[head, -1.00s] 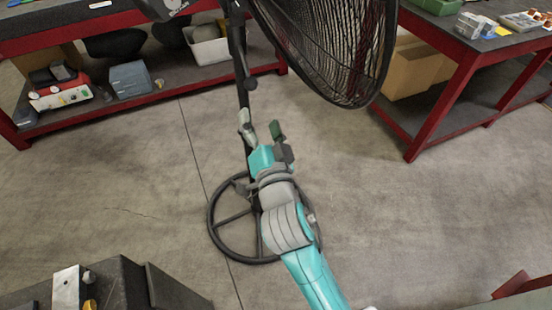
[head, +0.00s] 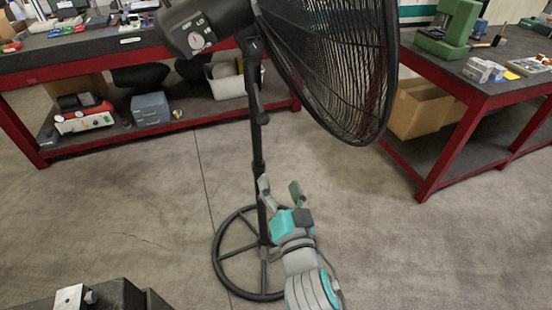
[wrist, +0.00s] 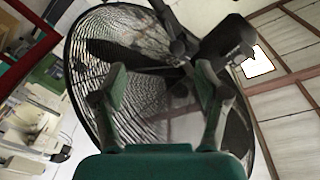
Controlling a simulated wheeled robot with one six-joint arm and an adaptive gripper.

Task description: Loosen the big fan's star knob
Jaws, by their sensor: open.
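The big black pedestal fan (head: 335,70) stands in the middle of the head view, with its round cage at the top right of its pole. A small dark knob (head: 262,118) sticks out from the pole below the fan's motor housing; its star shape is too small to make out. My gripper (head: 280,187) is open and empty, beside the lower pole and below that knob. In the wrist view the fingers (wrist: 162,72) are spread, with the fan cage (wrist: 135,45) and motor housing beyond them, seen from below. Nothing lies between the fingertips.
The fan's round base ring (head: 222,262) lies on the concrete floor by my arm. A red-framed bench (head: 95,57) stands behind on the left, another (head: 455,140) on the right. A dark block (head: 115,296) is at the lower left. The floor between is clear.

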